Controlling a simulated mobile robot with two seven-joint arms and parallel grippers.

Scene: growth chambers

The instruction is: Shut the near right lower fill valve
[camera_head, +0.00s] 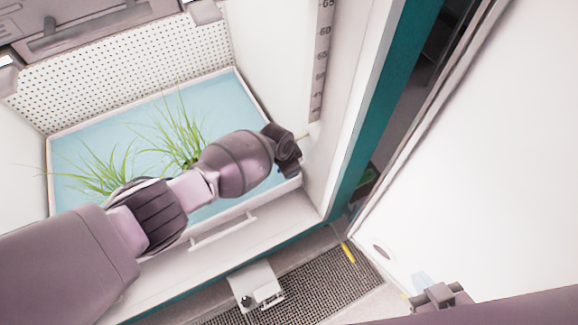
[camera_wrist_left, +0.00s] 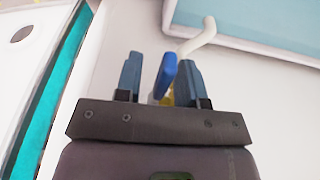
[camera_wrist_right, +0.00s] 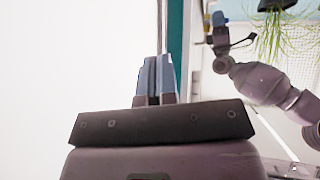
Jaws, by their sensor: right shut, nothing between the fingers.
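The fill valve shows in the left wrist view as a blue lever handle (camera_wrist_left: 165,76) over a brass-yellow body, below a white bent pipe (camera_wrist_left: 196,40). My left gripper (camera_wrist_left: 158,62) is open, with one finger on each side of the blue handle. The handle is closer to the right-hand finger; I cannot tell whether it touches. In the head view my left wrist hides the valve at the tray's right edge. My right gripper (camera_head: 438,296) is shut and empty, low at the right; its closed fingers (camera_wrist_right: 154,78) show in the right wrist view.
A pale blue tray (camera_head: 85,140) with grassy plants (camera_head: 178,135) fills the chamber. A white panel (camera_head: 480,170) stands open at the right, beside a teal door frame (camera_head: 385,95). A grating (camera_head: 315,282), a small white box (camera_head: 256,284) and a yellow-tipped tool (camera_head: 348,253) lie below.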

